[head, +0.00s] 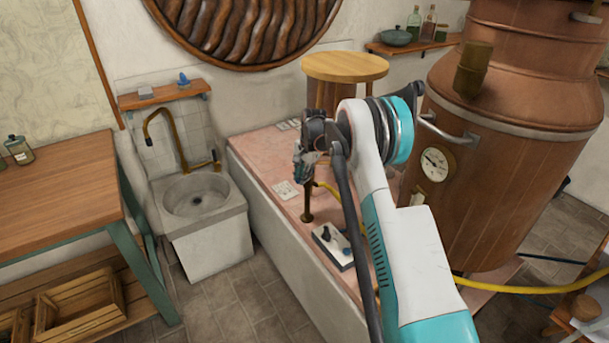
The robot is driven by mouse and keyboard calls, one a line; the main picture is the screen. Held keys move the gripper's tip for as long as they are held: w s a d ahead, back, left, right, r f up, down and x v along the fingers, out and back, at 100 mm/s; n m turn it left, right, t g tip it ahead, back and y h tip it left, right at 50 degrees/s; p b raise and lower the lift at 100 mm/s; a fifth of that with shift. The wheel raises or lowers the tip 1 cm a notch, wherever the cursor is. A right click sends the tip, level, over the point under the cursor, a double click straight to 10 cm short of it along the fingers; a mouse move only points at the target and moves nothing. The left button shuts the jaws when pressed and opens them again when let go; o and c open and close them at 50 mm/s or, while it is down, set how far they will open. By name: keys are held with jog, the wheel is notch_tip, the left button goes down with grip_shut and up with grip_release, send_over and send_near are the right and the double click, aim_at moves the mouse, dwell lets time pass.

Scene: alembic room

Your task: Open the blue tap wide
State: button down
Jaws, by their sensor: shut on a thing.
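A thin brass standpipe (307,203) rises from the pink tiled ledge (262,150), with a yellow hose running from near its top. My gripper (301,172) points down at the top of this standpipe and is shut on what seems to be the tap there. The fingers cover the tap's handle, so its blue colour and how far it is turned cannot be made out.
A switch box (333,247) and small white cards (286,190) lie on the ledge. A large copper still (500,150) stands at right, a round wooden stool top (345,67) behind my arm. A stone sink (195,205) with a brass faucet (180,150) is at left.

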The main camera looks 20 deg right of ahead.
jog(key=shift+w+a+m, duration=0.2)
jog(key=shift+w+m, duration=0.1)
jog(key=shift+m, duration=0.7)
jog(key=c, duration=1.6)
grip_release()
jog(key=shift+o, duration=0.2)
notch_tip(320, 180, up, 12)
jog(key=s, duration=0.2)
jog(key=shift+d, duration=0.4)
jog(key=shift+s+f, duration=0.1)
jog(key=shift+f, duration=0.05)
